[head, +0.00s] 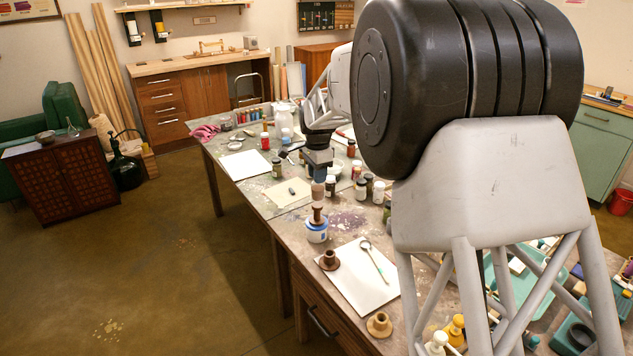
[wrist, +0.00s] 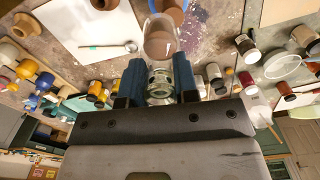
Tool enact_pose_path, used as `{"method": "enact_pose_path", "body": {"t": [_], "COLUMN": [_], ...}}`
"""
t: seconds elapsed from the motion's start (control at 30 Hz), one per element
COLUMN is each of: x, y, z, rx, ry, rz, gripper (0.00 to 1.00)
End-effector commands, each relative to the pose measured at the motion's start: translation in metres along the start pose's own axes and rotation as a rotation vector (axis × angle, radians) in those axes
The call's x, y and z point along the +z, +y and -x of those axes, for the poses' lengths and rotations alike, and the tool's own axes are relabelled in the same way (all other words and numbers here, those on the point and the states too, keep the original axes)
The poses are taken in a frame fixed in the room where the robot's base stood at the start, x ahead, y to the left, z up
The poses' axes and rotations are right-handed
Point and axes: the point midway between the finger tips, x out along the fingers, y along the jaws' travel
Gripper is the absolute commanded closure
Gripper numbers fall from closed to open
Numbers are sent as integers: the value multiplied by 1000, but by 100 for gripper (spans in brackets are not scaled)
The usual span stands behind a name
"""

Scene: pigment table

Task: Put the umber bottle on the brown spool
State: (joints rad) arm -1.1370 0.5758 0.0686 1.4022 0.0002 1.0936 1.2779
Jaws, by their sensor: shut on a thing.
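My gripper (wrist: 158,82) is shut on a small glass bottle (wrist: 159,45) with pale brown contents, taken as the umber bottle; its label cannot be read. In the head view my gripper (head: 318,173) points down and holds the bottle (head: 318,190) upright over a brown spool (head: 317,214). The spool appears to stand on a white and blue tin (head: 317,233). Whether the bottle touches the spool cannot be told. In the wrist view the spool (wrist: 172,14) lies just past the bottle's end.
Another dark brown spool (head: 329,261) and a tan spool (head: 379,325) stand near the table's front edge. A white sheet with a spoon (head: 376,262) lies beside them. Several bottles (head: 361,188) crowd behind the tin. A pale sheet (head: 288,195) lies left of my gripper.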

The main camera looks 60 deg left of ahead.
Motion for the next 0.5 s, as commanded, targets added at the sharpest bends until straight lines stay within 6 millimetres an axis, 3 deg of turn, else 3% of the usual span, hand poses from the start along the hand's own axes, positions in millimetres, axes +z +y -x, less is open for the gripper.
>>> {"method": "enact_pose_path", "body": {"t": [0.2, 0.5], "x": [-4, -5], "y": [-14, -16], "z": [-2, -1], "rx": [1, 0], "ry": [0, 0], "rz": [0, 0], "gripper": [100, 100]}}
